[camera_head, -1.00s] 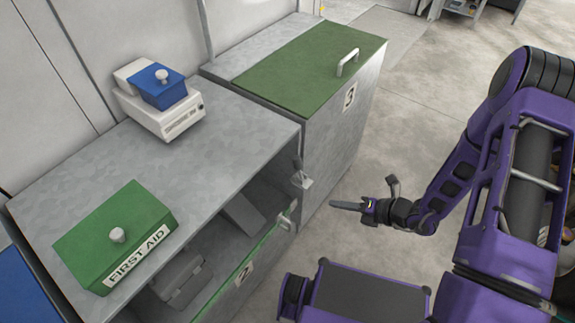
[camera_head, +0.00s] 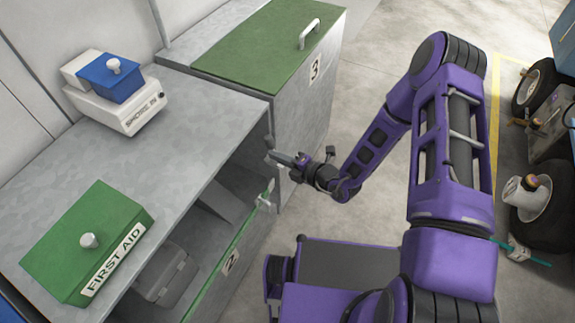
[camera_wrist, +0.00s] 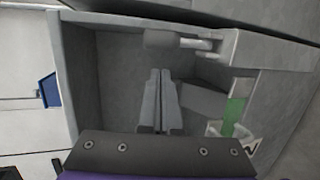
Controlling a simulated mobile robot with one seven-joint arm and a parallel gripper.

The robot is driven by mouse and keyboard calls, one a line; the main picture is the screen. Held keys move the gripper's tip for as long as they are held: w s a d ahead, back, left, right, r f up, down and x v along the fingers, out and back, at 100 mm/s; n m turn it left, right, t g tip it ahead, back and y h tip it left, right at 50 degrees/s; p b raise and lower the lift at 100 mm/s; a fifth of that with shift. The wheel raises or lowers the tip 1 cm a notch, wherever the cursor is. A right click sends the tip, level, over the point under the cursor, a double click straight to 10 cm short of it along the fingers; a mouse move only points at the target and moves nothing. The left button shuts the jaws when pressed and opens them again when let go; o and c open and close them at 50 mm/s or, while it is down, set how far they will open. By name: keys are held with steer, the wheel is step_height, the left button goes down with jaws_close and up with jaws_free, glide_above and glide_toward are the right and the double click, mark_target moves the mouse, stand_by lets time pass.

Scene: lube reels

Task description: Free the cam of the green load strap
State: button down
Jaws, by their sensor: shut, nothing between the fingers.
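My gripper (camera_head: 278,156) is shut and empty at the right front corner of the open cabinet's mouth. In the wrist view its closed fingers (camera_wrist: 158,85) point into the dark inside of that cabinet. I cannot make out a green load strap or its cam for certain. A small pale fitting with a teal-green bar (camera_head: 535,261) lies at the far right, by the wheels, well away from my gripper. It is too small to tell whether it is the strap.
The grey cabinet (camera_head: 190,135) has an open front with a green flap (camera_head: 215,265) marked 2. Bin 3 (camera_head: 300,110) adjoins behind. A grey case (camera_head: 170,272) lies inside.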

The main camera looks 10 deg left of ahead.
mark_target(269, 148)
steer(key=shift+w+a+f, duration=0.1)
steer(key=shift+w+a, duration=0.05)
steer(key=shift+w, duration=0.45)
steer(key=shift+w+a+f, duration=0.1)
steer(key=shift+w, duration=0.5)
steer(key=shift+w+a+r+p, duration=0.1)
steer(key=shift+w+a+p, duration=0.15)
steer(key=shift+a, duration=0.4)
steer(key=shift+w+a+r+p, duration=0.15)
steer(key=shift+a+p, duration=0.15)
steer(key=shift+a, duration=0.3)
steer(key=shift+f, duration=0.1)
steer(key=shift+s+d, duration=0.1)
